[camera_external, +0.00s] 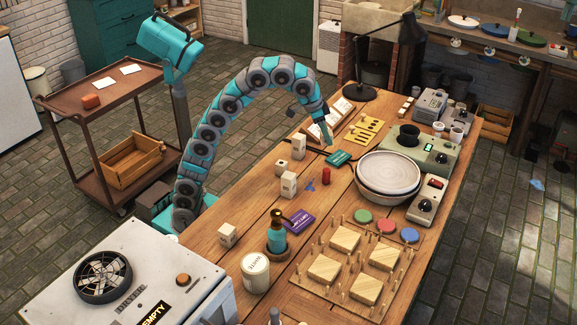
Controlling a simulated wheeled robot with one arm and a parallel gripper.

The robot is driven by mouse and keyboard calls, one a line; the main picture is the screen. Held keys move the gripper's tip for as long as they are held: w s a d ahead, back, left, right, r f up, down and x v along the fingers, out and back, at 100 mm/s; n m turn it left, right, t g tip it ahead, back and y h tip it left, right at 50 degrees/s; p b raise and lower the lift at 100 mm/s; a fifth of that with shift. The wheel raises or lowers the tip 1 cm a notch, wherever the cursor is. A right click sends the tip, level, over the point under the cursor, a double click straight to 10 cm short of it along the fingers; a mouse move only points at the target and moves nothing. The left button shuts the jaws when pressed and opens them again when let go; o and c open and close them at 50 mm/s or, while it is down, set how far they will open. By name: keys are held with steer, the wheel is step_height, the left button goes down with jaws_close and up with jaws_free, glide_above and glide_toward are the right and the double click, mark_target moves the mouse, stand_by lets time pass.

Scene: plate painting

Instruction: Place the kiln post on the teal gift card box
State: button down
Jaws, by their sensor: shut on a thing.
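The teal gift card box (338,159) lies flat on the wooden table, left of the stacked bowls. My gripper (328,142) points down just above or behind this box. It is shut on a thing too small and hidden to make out. Cream blocks that look like kiln posts stand on the table: one upright block (298,145), another upright block (288,184), a shorter block (282,167) and one near the left edge (227,235). I cannot tell whether my fingertips touch the box.
The pale bowls (388,172) stand close right of the teal box. A red cylinder (326,175) stands in front of it. A purple box (299,222) and a teal bottle (277,236) are nearer.

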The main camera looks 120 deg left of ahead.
steer(key=n, duration=0.2)
glide_above(342, 156)
steer(key=d, duration=0.2)
steer(key=f, duration=0.2)
steer(key=shift+s+a+f, duration=0.15)
steer(key=shift+f, duration=1.5)
steer(key=shift+s+a+f, duration=0.1)
steer(key=shift+f, duration=1.55)
steer(key=shift+s+a+f, duration=0.15)
steer(key=shift+f, duration=1.5)
steer(key=shift+f, duration=0.15)
steer(key=shift+c, duration=1.7)
jaws_free()
steer(key=v, duration=1.2)
steer(key=shift+w+d, duration=0.2)
